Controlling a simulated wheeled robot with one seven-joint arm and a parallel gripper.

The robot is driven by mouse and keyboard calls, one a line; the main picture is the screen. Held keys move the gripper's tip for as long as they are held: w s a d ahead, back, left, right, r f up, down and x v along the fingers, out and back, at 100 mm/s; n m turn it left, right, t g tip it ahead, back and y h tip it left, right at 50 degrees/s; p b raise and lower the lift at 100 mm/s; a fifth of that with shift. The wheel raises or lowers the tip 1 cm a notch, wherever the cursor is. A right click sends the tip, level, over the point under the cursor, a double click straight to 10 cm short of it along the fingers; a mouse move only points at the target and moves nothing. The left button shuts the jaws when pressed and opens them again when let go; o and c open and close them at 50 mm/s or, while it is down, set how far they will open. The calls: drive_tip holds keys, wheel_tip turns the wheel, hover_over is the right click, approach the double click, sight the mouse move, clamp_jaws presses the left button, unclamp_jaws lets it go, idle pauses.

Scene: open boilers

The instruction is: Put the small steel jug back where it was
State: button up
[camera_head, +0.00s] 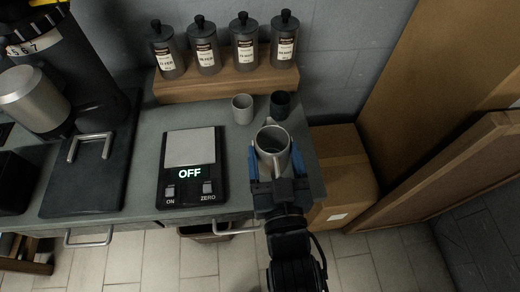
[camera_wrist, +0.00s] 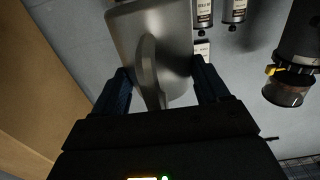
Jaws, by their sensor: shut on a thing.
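The small steel jug (camera_head: 271,143) is upright at the right end of the counter, with its open top and spout showing in the head view. My gripper (camera_head: 280,175) is shut on it, with a blue finger on each side. In the wrist view the jug (camera_wrist: 150,45) fills the space between the dark blue fingers of my gripper (camera_wrist: 165,88), its handle toward the palm. I cannot tell whether the jug's base touches the counter (camera_head: 238,175).
A scale (camera_head: 190,165) reading OFF lies left of the jug. A light cup (camera_head: 243,108) and a dark cup (camera_head: 280,104) stand just behind it. Several labelled canisters (camera_head: 245,42) stand on a wooden shelf (camera_head: 225,82). A cardboard box (camera_head: 340,165) is beyond the counter's right edge.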

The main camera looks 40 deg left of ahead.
sight(262, 140)
drive_tip(key=a+f, duration=0.1)
drive_tip(key=w+a+f+b, duration=0.1)
drive_tip(key=a, duration=0.1)
drive_tip(key=shift+a+f, duration=0.15)
drive_tip(key=shift+a, duration=0.15)
drive_tip(key=shift+f+b, duration=0.75)
drive_tip(key=shift+f, duration=1.25)
drive_tip(key=shift+f, duration=0.15)
drive_tip(key=o, duration=1.3)
